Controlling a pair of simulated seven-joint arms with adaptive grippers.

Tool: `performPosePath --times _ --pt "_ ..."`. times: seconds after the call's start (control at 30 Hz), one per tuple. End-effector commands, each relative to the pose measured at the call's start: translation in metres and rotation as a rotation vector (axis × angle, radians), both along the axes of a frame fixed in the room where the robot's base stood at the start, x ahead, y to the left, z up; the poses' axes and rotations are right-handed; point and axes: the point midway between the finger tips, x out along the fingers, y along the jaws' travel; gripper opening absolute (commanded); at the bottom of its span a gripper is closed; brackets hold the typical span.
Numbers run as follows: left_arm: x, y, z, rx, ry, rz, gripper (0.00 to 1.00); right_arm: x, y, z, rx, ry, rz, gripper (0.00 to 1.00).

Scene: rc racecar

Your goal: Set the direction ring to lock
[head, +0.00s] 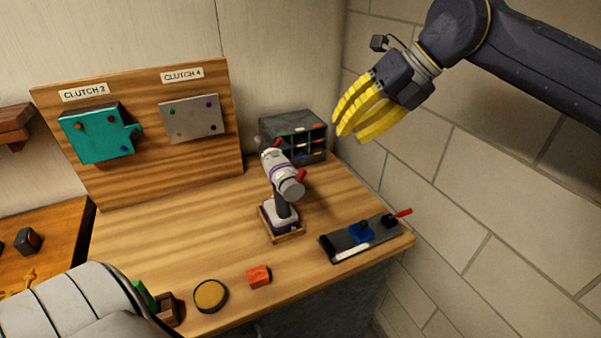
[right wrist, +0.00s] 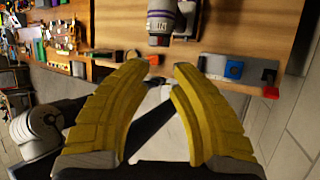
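A cordless drill (head: 283,190) stands upright on a small wooden-edged base on the workbench, its grey-white body over a dark handle. A purple band (head: 279,161) runs around its body, and red parts show at its sides. Which part is the direction ring, and its setting, I cannot tell. The drill's body also shows at the top of the right wrist view (right wrist: 160,24). My right gripper (head: 354,124) is in the air, above and to the right of the drill. Its yellow fingers (right wrist: 160,72) are apart with nothing between them. My left gripper is not in view.
A black fixture (head: 340,247) with a blue block (head: 361,232) and red lever (head: 403,213) lies at the right bench edge. A dark organizer (head: 294,130) stands behind the drill. A red block (head: 259,276) and a round yellow-topped disc (head: 210,295) lie near the front. A brick wall closes the right side.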

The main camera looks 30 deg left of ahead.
Motion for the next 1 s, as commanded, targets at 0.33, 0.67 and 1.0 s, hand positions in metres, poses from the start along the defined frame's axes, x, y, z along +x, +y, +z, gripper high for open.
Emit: performPosePath --times 0.33,0.67,1.0 --pt "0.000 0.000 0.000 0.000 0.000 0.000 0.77 -0.013 0.036 -0.051 0.000 0.001 0.003 0.20" --pt "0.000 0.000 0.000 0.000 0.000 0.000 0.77 -0.024 0.068 -0.095 0.001 0.001 0.002 0.20" --pt "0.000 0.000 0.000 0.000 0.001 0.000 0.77 -0.030 0.086 -0.121 0.000 0.001 0.001 0.20"
